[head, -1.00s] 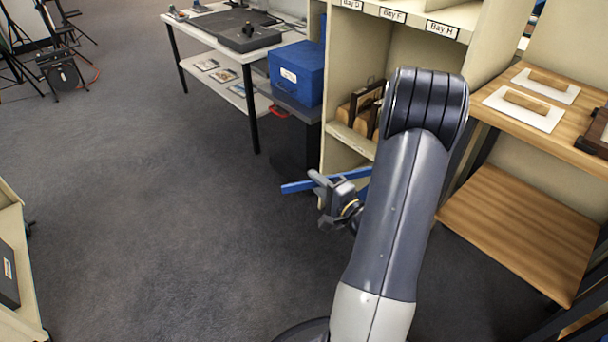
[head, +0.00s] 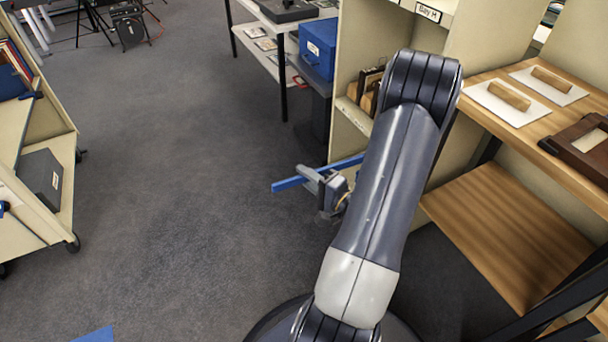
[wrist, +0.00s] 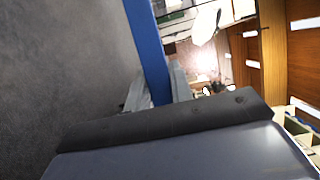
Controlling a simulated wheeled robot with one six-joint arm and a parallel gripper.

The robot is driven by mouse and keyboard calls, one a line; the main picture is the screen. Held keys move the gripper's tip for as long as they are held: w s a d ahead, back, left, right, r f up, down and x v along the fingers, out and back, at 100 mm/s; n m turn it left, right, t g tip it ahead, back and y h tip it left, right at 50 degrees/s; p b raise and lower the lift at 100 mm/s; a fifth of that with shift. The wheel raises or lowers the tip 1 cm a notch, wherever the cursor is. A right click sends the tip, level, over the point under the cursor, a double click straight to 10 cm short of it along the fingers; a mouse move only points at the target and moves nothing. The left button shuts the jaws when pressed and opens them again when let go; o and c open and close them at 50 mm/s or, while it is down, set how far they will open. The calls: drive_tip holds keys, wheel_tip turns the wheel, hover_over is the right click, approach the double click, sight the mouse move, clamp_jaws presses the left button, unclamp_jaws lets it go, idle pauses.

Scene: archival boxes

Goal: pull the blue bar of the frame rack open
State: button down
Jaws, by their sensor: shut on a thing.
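The blue bar (head: 290,184) of the frame rack juts out past my gripper in the head view, low and in front of the cream rack (head: 351,119). My gripper (head: 318,180) is shut on the bar, with its fingers around it. In the wrist view the blue bar (wrist: 147,45) runs down between the fingers of my gripper (wrist: 155,90). My arm hides the bar's right end and much of the rack front, so how the bar joins the rack cannot be seen.
A cream cart (head: 62,170) with a dark grey box (head: 42,180) stands at the left. Wooden shelves (head: 500,220) are close on the right. A blue box (head: 318,47) stands beyond the rack. The grey carpet between cart and rack is clear.

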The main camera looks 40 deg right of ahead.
idle(0.3)
drive_tip(key=c, duration=1.2)
unclamp_jaws()
drive_tip(key=shift+c, duration=0.2)
drive_tip(key=shift+s, duration=0.1)
drive_tip(key=s+d+p, duration=0.1)
drive_tip(key=s+p, duration=0.1)
drive_tip(key=s, duration=0.8)
drive_tip(key=shift+s+d, duration=0.25)
drive_tip(key=shift+d, duration=0.05)
drive_tip(key=shift+w, duration=0.15)
drive_tip(key=shift+w+a+b, duration=0.25)
drive_tip(key=shift+w+b, duration=0.1)
drive_tip(key=shift+w, duration=1.4)
drive_tip(key=shift+w+a+b, duration=0.3)
drive_tip(key=shift+w, duration=1.4)
drive_tip(key=shift+w+a+b, duration=0.25)
drive_tip(key=shift+w+b, duration=0.1)
drive_tip(key=shift+w, duration=1.4)
